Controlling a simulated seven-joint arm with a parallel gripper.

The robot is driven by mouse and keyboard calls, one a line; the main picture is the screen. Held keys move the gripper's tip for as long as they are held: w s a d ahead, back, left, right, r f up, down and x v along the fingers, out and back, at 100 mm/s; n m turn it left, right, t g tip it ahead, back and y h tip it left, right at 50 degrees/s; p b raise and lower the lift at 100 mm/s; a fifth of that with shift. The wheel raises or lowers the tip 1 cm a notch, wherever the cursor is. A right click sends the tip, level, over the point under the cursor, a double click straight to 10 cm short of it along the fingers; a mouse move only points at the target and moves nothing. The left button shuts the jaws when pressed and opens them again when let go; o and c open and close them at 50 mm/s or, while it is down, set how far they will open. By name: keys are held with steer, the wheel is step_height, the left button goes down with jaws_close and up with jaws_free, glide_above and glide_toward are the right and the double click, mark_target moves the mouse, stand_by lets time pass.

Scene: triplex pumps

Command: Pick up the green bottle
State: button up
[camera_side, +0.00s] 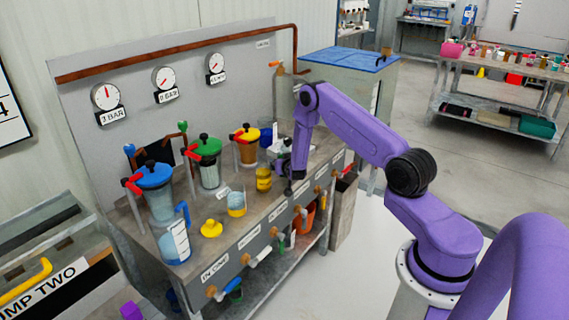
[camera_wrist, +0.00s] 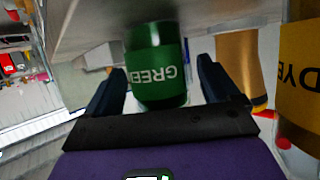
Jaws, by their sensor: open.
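The fingers are apart. A gap shows between the bottle and the right finger, while the left finger appears close to the bottle's side. In the side view my gripper (camera_side: 288,187) is low at the bench front edge, pointing down. I cannot make out the green bottle there; the gripper or arm may hide it.
A yellow container with "DYE" lettering (camera_wrist: 300,80) and a brass-coloured cylinder (camera_wrist: 238,65) are close on the right in the wrist view. In the side view, a yellow jar (camera_side: 263,180) stands left of my gripper. Lidded pump vessels, including the green-lidded one (camera_side: 207,165), stand further left.

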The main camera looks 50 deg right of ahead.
steer(key=c, duration=1.2)
steer(key=shift+r, duration=0.2)
